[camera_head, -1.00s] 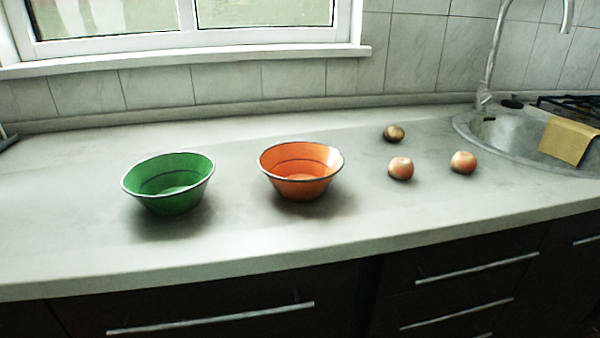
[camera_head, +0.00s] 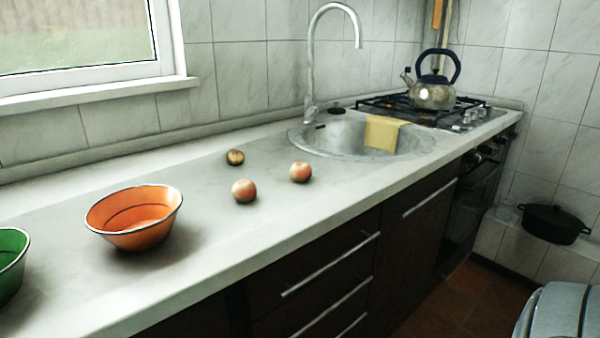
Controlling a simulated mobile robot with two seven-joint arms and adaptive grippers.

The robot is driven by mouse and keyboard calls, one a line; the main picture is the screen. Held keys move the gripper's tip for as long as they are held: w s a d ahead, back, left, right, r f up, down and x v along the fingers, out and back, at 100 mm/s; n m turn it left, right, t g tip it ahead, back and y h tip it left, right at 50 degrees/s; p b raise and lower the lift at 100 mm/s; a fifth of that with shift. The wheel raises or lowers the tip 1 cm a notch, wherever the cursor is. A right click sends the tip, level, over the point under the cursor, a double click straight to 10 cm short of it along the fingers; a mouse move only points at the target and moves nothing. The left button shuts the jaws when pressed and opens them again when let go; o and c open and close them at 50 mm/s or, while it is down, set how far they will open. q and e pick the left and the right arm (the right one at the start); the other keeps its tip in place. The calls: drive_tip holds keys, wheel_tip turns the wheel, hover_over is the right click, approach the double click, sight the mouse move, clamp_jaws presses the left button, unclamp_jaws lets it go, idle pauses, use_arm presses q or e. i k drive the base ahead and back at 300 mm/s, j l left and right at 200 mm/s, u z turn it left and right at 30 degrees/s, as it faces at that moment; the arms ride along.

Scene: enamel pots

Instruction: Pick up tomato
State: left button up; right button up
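Three small round items lie on the counter between the orange bowl and the sink. Two are pale red, tomato-like rounds: one nearer the orange bowl (camera_head: 244,191) and one nearer the sink (camera_head: 300,172). The third is a smaller brownish round (camera_head: 235,157) farther back, possibly an onion or potato. I cannot tell for certain which of them is the tomato. All three stand apart from each other. Neither of my grippers is in view.
An orange bowl (camera_head: 136,215) and a cut-off green bowl (camera_head: 8,265) stand left. Right are the sink (camera_head: 340,150) with tap (camera_head: 312,60) and yellow cloth (camera_head: 383,133), then a kettle (camera_head: 432,95) on the hob (camera_head: 470,115). A black pot (camera_head: 552,223) is lower right. Counter around the rounds is clear.

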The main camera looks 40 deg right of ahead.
sight(300, 171)
drive_tip(key=l, duration=0.5)
drive_tip(key=i+l, duration=0.15)
drive_tip(key=l, duration=0.9)
